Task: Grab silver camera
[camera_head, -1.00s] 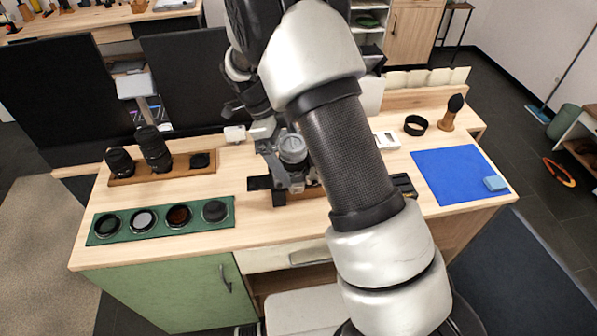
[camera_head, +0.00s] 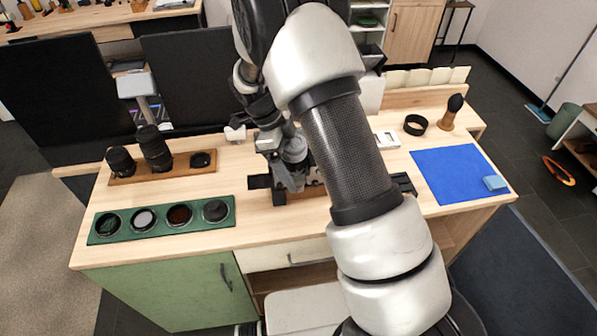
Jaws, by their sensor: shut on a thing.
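My gripper (camera_head: 291,178) is low over the middle of the workbench, partly covered by my own arm. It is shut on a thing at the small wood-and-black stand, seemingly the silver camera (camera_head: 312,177). Only a small silvery part of the camera shows beside the gripper; the rest is hidden behind my arm and wrist. The stand's black left end (camera_head: 258,182) and black right end (camera_head: 404,183) show on either side of my arm. I cannot tell whether the camera is touching the stand or lifted off it.
A green tray (camera_head: 101,240) with several round filters lies front left. Behind it, a wooden board (camera_head: 178,173) holds two black lenses and a cap. On the right are a blue mat (camera_head: 430,168) with a blue block, a black ring (camera_head: 415,125) and a brush (camera_head: 452,112).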

